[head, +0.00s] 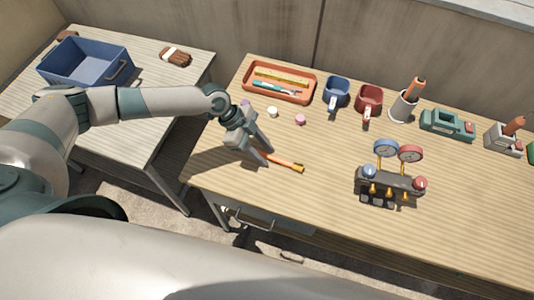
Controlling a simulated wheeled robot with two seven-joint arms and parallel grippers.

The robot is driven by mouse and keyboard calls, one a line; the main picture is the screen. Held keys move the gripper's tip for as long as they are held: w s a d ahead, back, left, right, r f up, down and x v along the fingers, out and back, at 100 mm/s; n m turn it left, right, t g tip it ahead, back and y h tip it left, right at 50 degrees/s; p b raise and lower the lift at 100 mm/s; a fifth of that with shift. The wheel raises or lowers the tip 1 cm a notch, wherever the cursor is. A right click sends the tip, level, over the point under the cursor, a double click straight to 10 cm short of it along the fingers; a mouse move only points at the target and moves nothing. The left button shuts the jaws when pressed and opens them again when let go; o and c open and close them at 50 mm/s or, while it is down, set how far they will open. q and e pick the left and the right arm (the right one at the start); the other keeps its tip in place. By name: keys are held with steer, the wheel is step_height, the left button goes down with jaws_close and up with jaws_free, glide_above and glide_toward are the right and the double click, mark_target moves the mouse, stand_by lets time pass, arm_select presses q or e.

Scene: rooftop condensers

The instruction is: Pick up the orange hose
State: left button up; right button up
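A short, thin orange piece (285,162), which looks like the orange hose, lies on the wooden workbench with a darker tip at its right end. My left gripper (268,157) reaches down over the bench at the left end of the hose. Its two fingers are apart, with a gap wider than the hose, and the hose's left end shows between or just behind them. I cannot tell whether a finger touches it. The fingers hide part of that left end. My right gripper is not in view.
A gauge manifold (391,185) stands right of the hose. A blue crate (87,66) sits on the left table. Bench in front of the hose is clear.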

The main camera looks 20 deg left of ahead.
mark_target(263, 154)
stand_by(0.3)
arm_select(q)
jaws_close()
steer(key=shift+r, duration=0.15)
steer(key=shift+r+b, duration=0.4)
steer(key=shift+r, duration=0.15)
step_height(263, 154, up, 2)
steer(key=shift+r+b, duration=0.2)
steer(key=shift+b, duration=0.45)
steer(key=d+r+b, duration=0.3)
steer(key=d+r, duration=0.4)
steer(key=d, duration=0.4)
steer(key=shift+w+d+r, duration=0.15)
steer(key=shift+w+d, duration=0.1)
steer(key=shift+d, duration=0.1)
